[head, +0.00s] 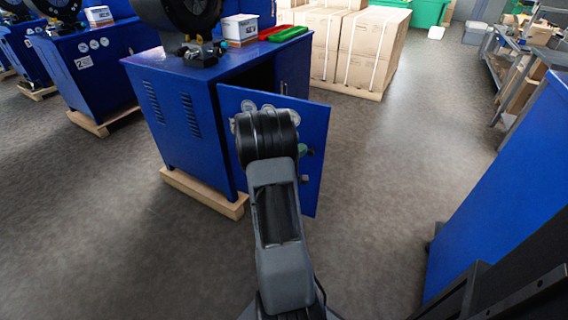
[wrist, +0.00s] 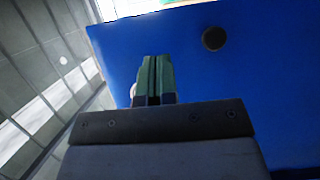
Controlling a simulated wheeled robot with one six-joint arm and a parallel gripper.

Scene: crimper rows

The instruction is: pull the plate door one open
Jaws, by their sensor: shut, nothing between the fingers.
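The blue plate door (head: 313,123) stands swung out at an angle from the front of the blue cabinet (head: 185,115), and a dark gap into the cabinet shows above it. The door fills much of the wrist view (wrist: 270,90), with a dark round knob (wrist: 214,38) on it. My arm covers the door's middle in the head view. My gripper (wrist: 155,80) has its green fingertips together with nothing between them, to the left of the knob and in front of the blue surface. I cannot tell whether they touch the door. In the head view the fingers are mostly hidden.
Strapped cartons on a pallet (head: 345,45) stand behind the cabinet. Red and green trays (head: 288,34) lie on its top. Another blue cabinet (head: 95,68) stands at the left. A large blue panel (head: 510,185) is close at the right. Grey floor is clear between.

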